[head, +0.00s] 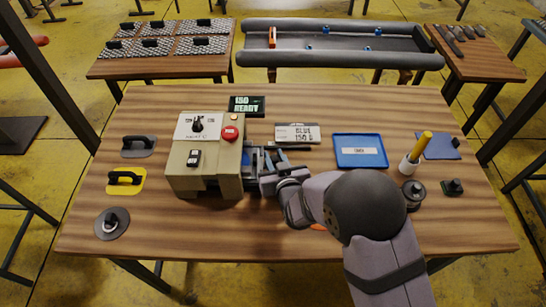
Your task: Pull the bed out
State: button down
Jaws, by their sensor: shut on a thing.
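A beige machine (207,180) stands on the wooden table, left of the middle, with a dial, a red button and a dark switch. The bed (247,158) shows only in part as dark grey-blue pieces at the machine's right side. My gripper (264,168) reaches in from the right and is shut at these pieces, close against the machine. The gripper and wrist hide most of the bed and the exact place of the grip.
A display (246,105) reading "150 READY" stands behind the machine. A card (297,134) reads "BLUE 150". A blue tray (360,151) and a yellow-tipped tool (415,153) are to the right. Black-handled pads (125,181) lie at the left.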

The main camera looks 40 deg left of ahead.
jog(key=w+d+b, duration=0.2)
jog(key=w+d, duration=0.6)
jog(key=c, duration=1.5)
grip_release()
jog(key=shift+s, duration=0.1)
jog(key=shift+b+v, duration=0.8)
jog(key=shift+v, duration=2.85)
